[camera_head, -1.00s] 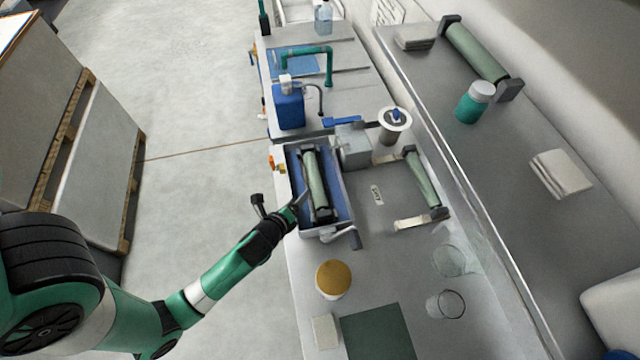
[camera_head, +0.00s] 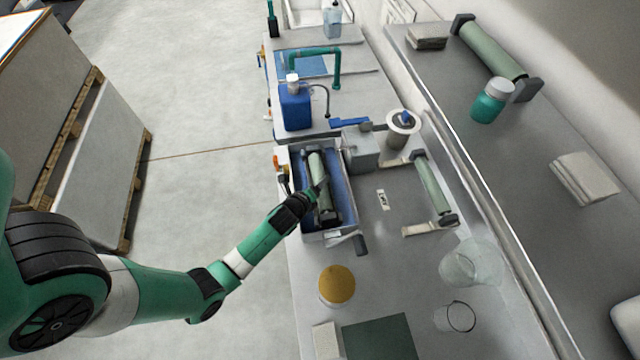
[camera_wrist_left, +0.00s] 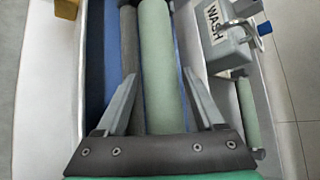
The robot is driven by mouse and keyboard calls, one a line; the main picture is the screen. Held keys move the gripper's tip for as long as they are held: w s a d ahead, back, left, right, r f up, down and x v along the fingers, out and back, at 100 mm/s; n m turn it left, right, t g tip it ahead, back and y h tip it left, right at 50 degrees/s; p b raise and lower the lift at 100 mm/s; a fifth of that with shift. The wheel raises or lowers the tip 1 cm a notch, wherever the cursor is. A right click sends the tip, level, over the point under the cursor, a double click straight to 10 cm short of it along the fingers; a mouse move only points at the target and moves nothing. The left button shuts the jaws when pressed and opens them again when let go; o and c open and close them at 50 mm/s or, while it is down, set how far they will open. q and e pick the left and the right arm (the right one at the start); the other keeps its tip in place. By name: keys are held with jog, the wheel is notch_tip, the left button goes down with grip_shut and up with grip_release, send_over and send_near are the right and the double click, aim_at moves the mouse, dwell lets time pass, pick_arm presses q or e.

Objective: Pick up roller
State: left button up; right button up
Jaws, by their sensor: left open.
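A green roller (camera_head: 318,178) lies in a blue-lined tray (camera_head: 345,212) on the bench. In the left wrist view the green roller (camera_wrist_left: 159,60) runs away from me between the fingers, with a dark grey roller (camera_wrist_left: 128,50) beside it on the left. My left gripper (camera_head: 318,187) is over the tray at the roller's near part; the wrist view also shows this gripper (camera_wrist_left: 164,100) with its fingers spread apart, one on each side of the roller, not closed on it. Whether the fingers touch anything is unclear. My right gripper is not in view.
A second green roller (camera_head: 434,186) sits on a stand right of the tray. A grey box (camera_head: 360,150) marked WASH in the wrist view stands close behind. An amber-lidded jar (camera_head: 337,285) and clear beakers (camera_head: 467,262) stand in front. A third roller (camera_head: 492,52) is on the back shelf.

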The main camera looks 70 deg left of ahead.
aim_at(317, 179)
pick_arm(q)
grip_shut()
jog(key=shift+r, duration=0.15)
dwell(0.4)
jog(key=shift+r, duration=0.25)
jog(key=r, duration=0.1)
jog(key=r+p, duration=0.2)
jog(key=shift+s+d+r, duration=0.15)
jog(key=shift+d+r, duration=0.15)
jog(key=shift+r, duration=0.05)
jog(key=w+d+p+v, duration=0.1)
jog(key=p+v, duration=0.3)
jog(key=v, duration=1.1)
jog(key=shift+w+d+r, duration=0.15)
jog(key=shift+d+r, duration=0.35)
jog(key=shift+d, duration=0.05)
